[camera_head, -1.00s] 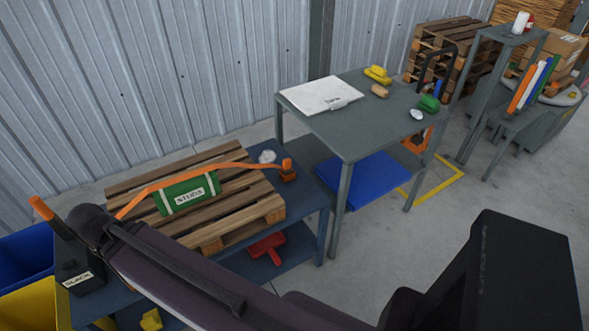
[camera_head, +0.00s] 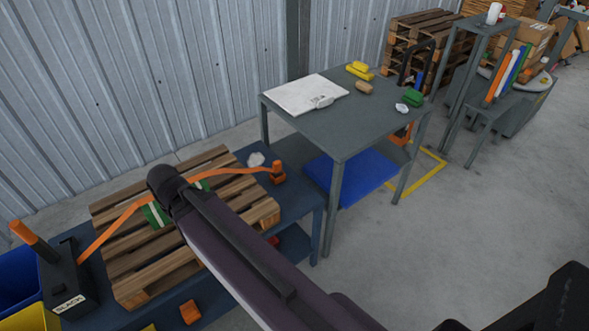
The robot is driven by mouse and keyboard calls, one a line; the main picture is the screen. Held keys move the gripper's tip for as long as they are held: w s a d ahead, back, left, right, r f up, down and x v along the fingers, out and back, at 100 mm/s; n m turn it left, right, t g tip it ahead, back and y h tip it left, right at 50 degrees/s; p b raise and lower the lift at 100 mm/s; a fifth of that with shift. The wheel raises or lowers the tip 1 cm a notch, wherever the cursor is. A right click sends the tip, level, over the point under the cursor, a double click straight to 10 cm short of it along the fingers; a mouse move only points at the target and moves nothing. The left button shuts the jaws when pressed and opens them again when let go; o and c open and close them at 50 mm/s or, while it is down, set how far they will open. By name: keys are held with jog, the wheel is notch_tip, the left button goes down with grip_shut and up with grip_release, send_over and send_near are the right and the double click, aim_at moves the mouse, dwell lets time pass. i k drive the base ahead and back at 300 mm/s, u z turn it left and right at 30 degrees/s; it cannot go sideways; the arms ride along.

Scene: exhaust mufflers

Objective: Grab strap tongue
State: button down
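An orange strap (camera_head: 118,222) runs from a black box (camera_head: 68,282) with an orange lever at the left, across a wooden pallet (camera_head: 137,262), to an orange fitting (camera_head: 278,172) at the bench's right end. I cannot tell which part is the strap tongue. A green bundle (camera_head: 155,215) lies on the pallet under the strap, mostly hidden by my purple-grey arm link. The strap's middle is also hidden behind the arm. My gripper's fingers do not show.
A grey table (camera_head: 350,125) with a white board (camera_head: 305,94) stands to the right. Blue (camera_head: 15,278) and yellow bins (camera_head: 30,318) are at lower left. Floor is clear at right.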

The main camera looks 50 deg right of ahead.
aim_at(277, 166)
jog(key=z, duration=1.15)
jog(key=k, duration=0.9)
jog(key=u, duration=0.05)
jog(key=i, duration=0.75)
jog(key=z, duration=0.05)
